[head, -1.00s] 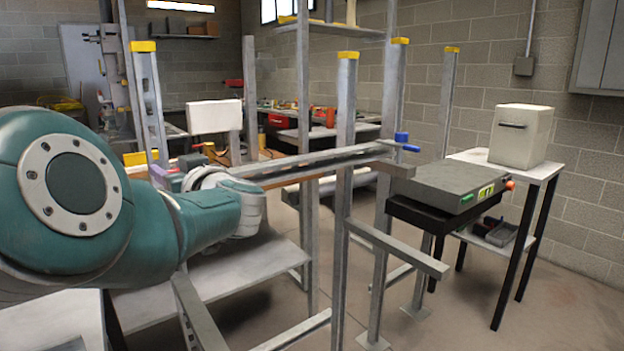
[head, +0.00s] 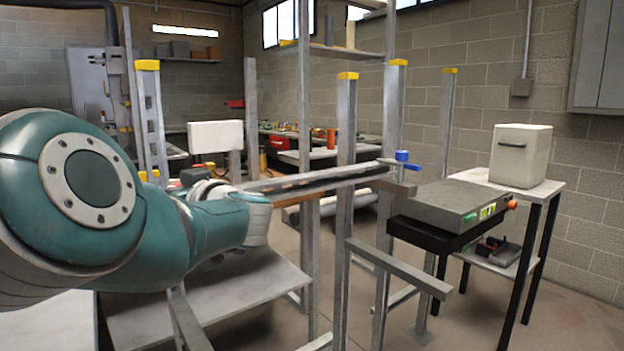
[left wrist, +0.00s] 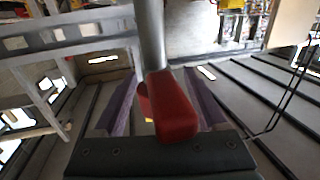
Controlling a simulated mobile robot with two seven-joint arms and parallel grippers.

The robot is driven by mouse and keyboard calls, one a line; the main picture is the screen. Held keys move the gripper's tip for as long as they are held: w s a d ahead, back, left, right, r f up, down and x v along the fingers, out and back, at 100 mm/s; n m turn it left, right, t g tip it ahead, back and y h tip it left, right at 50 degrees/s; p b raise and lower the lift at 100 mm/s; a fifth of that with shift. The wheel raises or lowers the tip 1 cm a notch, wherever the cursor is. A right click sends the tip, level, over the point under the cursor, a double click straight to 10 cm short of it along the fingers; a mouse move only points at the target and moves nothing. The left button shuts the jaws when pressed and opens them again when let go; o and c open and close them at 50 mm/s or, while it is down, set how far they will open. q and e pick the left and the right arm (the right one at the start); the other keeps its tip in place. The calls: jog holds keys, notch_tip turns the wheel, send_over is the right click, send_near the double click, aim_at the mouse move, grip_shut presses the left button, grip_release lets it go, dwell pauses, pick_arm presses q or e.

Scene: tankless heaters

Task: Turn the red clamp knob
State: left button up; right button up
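The red clamp knob (left wrist: 172,108) shows large in the left wrist view, at the end of a grey bar. The two purple fingers of my left gripper (left wrist: 160,106) stand apart, one on each side of it. A gap shows on the knob's left; on its right the knob overlaps the finger, so I cannot tell whether they touch. In the head view my teal left arm hides most of this gripper, and I cannot make out the red knob clearly. My right gripper is not in view.
Upright metal posts with yellow caps (head: 348,76) and a horizontal rail (head: 310,178) stand close to my left arm. A blue knob (head: 402,156) sits at the rail's right end. A grey machine (head: 445,202) and a white box (head: 520,156) stand at the right.

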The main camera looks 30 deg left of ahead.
pick_arm(q)
jog(key=shift+d, duration=0.1)
jog(key=shift+d+r+p, duration=0.1)
jog(key=shift+d+p, duration=0.25)
jog(key=shift+d, duration=0.05)
jog(key=s+d+p, duration=0.2)
jog(key=d, duration=0.6)
jog(key=shift+d, duration=0.35)
jog(key=shift+w, duration=0.1)
